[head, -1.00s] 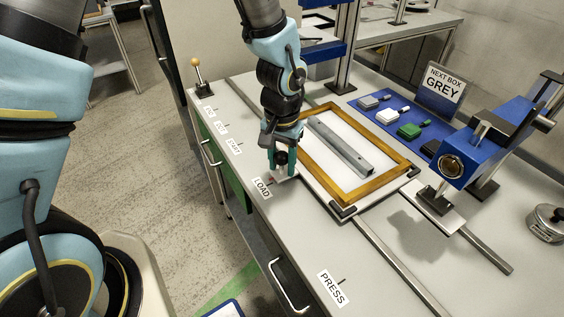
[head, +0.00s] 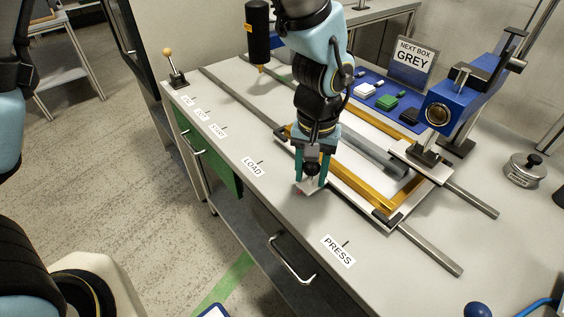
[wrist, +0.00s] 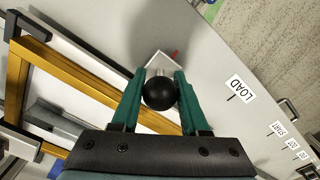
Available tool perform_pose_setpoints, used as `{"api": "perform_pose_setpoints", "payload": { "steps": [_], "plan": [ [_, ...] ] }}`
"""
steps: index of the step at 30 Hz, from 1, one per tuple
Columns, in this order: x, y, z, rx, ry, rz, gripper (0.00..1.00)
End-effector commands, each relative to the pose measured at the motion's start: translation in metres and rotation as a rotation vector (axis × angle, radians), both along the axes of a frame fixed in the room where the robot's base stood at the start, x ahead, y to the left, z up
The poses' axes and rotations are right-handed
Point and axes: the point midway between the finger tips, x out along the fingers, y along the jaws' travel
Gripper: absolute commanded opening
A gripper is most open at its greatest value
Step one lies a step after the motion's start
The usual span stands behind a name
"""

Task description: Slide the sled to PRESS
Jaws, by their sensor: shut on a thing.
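My gripper (head: 311,182) is shut on the sled's black ball knob (wrist: 159,93), which sits between the two green fingers in the wrist view. The sled (head: 378,210) is a white plate carrying a wooden frame (head: 352,186) with a grey bar across its inside. It rides on two grey rails. My gripper is at the sled's near side, between the LOAD label (head: 253,166) and the PRESS label (head: 338,251). The LOAD label also shows in the wrist view (wrist: 241,88). The blue press (head: 452,108) stands over the sled's far right corner. My arm hides part of the frame.
A blue mat (head: 349,98) with small coloured boxes lies behind the sled, beside a NEXT BOX GREY sign (head: 412,61). A ball-topped lever (head: 172,66) stands at the far left corner. A round metal weight (head: 525,168) is at the right. The bench near PRESS is clear.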

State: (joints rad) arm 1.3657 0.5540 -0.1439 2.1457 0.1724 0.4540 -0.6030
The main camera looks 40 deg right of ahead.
Motion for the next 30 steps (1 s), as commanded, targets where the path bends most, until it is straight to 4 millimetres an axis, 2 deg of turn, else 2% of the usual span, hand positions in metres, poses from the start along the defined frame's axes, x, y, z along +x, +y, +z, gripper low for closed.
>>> {"api": "perform_pose_setpoints", "payload": {
  "steps": [1, 6, 15, 21, 30],
  "plan": [
    [-0.017, 0.000, -0.003, -0.004, 0.000, -0.009, 0.00],
    [-0.060, 0.003, -0.002, -0.004, 0.000, -0.006, 0.00],
    [-0.116, 0.006, -0.001, -0.003, 0.001, -0.002, 0.00],
    [-0.134, 0.007, 0.000, -0.002, 0.000, 0.000, 0.00],
    [-0.141, 0.008, 0.001, -0.002, 0.002, 0.000, 0.00]
  ]
}}
